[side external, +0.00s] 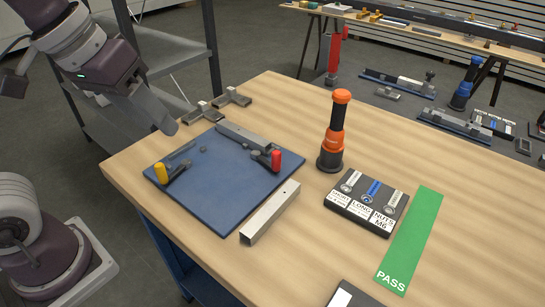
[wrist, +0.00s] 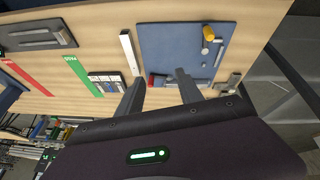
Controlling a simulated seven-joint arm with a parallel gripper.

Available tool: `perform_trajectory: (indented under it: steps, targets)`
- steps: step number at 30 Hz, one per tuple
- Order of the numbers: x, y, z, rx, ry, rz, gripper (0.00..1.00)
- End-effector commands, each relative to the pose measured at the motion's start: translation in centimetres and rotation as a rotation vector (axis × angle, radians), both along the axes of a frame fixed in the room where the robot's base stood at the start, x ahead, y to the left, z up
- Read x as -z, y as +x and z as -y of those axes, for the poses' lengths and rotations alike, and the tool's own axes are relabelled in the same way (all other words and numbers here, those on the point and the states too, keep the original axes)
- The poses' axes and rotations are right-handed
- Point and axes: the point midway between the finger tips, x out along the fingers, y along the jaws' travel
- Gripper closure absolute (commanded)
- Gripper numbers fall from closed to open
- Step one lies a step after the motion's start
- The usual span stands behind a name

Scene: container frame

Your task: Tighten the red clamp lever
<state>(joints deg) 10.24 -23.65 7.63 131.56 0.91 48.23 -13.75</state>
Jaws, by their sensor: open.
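The red clamp lever (side external: 276,160) stands on the right part of the blue fixture plate (side external: 225,205), beside a grey square tube (side external: 243,135) lying along the plate's back edge. My gripper (side external: 170,127) is above and left of the plate in the side view, apart from the red lever. In the wrist view its two fingers (wrist: 158,80) are spread and empty.
A loose square tube (side external: 270,212) lies along the plate's right edge. An orange and black driver (side external: 334,130) stands upright behind it. A labelled tray (side external: 367,204) and a green PASS strip (side external: 410,240) lie to the right. Two metal brackets (side external: 203,112) lie at the back left.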

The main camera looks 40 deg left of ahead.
Motion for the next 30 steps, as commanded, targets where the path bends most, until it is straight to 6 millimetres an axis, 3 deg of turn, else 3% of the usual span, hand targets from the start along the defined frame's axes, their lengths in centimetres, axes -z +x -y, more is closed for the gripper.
perform_trajectory:
  steps: [3,6,10,12,16,24,30]
  targets:
    - [2.2,7.7,1.7,-0.147,-0.028,-0.088,0.57]
    - [5.9,13.7,3.5,-0.282,0.007,-0.115,0.57]
    - [10.6,18.8,5.9,-0.393,0.079,-0.092,0.57]
    - [12.2,20.3,6.8,-0.425,0.106,-0.07,0.57]
    - [13.9,21.5,7.4,-0.449,0.126,-0.052,0.57]
    - [18.4,23.0,6.2,-0.453,0.126,-0.054,0.57]
    - [20.0,23.6,5.9,-0.45,0.123,-0.051,0.57]
